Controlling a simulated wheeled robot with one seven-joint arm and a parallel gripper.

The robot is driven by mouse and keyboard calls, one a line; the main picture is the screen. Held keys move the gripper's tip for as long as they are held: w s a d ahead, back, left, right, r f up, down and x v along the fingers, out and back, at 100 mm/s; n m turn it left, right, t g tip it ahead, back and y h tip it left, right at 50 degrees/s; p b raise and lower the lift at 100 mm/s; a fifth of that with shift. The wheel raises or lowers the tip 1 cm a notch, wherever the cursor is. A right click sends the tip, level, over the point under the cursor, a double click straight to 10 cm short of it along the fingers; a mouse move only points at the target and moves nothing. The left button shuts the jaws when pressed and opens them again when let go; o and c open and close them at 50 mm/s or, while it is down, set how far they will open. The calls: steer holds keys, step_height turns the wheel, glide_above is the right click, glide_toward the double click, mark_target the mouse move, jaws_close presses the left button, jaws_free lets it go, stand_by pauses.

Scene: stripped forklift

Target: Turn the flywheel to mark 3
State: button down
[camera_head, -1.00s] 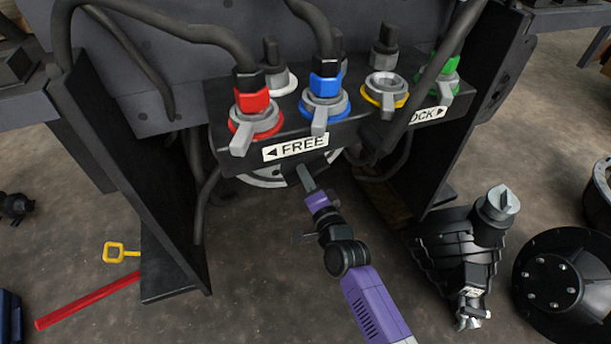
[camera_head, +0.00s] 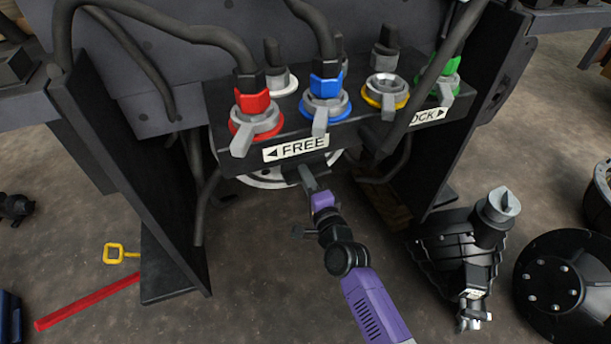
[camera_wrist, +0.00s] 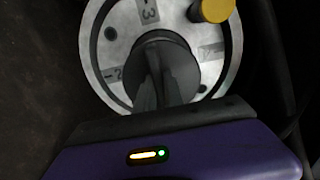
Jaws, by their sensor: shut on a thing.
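The flywheel (camera_wrist: 112,45) is a silver disc with dark marks on its face. It shows in the wrist view and, partly hidden, below the black valve block in the head view (camera_head: 262,181). Mark 3 (camera_wrist: 148,12) is near the top, mark 2 (camera_wrist: 114,74) at the left, and another mark (camera_wrist: 211,50), hard to read, at the right. A yellow round knob (camera_wrist: 217,8) is at the upper right of the disc. My gripper (camera_wrist: 165,75) is at the disc's centre, shut on the dark hub there; its fingers hide much of it. It also shows in the head view (camera_head: 308,178).
The valve block (camera_head: 220,160) with FREE and LOCK labels hangs just above my gripper. Dark upright plates (camera_head: 125,160) stand on both sides. A finned black part (camera_head: 450,250) and a black dome (camera_head: 550,280) lie right. A red bar (camera_head: 88,302) lies left.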

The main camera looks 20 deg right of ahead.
steer(key=shift+w+d+m, duration=0.4)
steer(key=shift+w+d, duration=0.05)
steer(key=shift+d, duration=0.3)
steer(key=c, duration=1.2)
jaws_free()
steer(key=shift+o, duration=0.2)
steer(key=shift+s+f+h, duration=0.2)
steer(key=shift+s+h, duration=0.2)
steer(key=shift+s, duration=0.3)
steer(key=s, duration=0.7)
steer(key=shift+s+a+r, duration=0.2)
steer(key=shift+s+a, duration=0.15)
